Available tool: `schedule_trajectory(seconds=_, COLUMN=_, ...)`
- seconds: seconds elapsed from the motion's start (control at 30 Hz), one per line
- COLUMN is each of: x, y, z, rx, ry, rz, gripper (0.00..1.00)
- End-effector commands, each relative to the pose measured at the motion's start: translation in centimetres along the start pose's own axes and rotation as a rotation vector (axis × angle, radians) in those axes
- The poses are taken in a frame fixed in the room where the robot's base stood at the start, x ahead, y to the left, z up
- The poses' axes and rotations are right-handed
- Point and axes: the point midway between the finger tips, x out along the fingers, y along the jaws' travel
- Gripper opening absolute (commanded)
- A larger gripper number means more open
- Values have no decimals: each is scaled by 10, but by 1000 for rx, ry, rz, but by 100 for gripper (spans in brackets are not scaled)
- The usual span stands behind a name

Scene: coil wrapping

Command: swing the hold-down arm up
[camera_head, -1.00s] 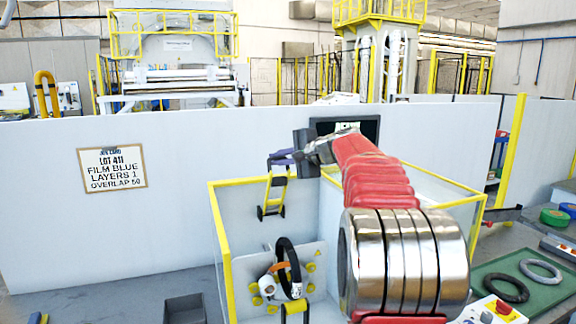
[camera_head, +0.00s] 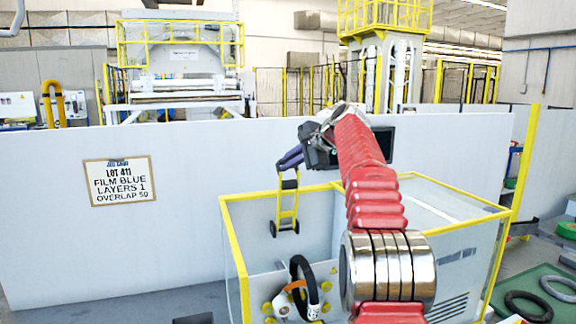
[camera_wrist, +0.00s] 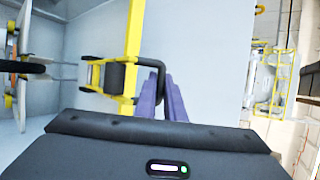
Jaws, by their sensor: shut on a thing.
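The hold-down arm (camera_head: 287,208) is a yellow ladder-like frame with black rollers at its lower end, inside the yellow-edged enclosure. Its upper end meets my gripper (camera_head: 290,160), whose purple fingers reach in from the right. In the wrist view, the purple fingers (camera_wrist: 165,100) are shut on the dark bent handle (camera_wrist: 158,68) of the hold-down arm.
A black ring with a white band (camera_head: 299,270) stands below the hold-down arm. The clear enclosure has yellow edges (camera_head: 236,245). A grey wall bears a job card (camera_head: 119,180). A green mat (camera_head: 535,285) with rings lies at the right.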

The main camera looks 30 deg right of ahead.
Motion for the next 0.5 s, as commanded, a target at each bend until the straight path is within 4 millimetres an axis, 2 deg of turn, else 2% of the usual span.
schedule_trajectory(seconds=0.5, x=3, y=2, z=-1, rx=20, ry=-5, rz=53, gripper=0)
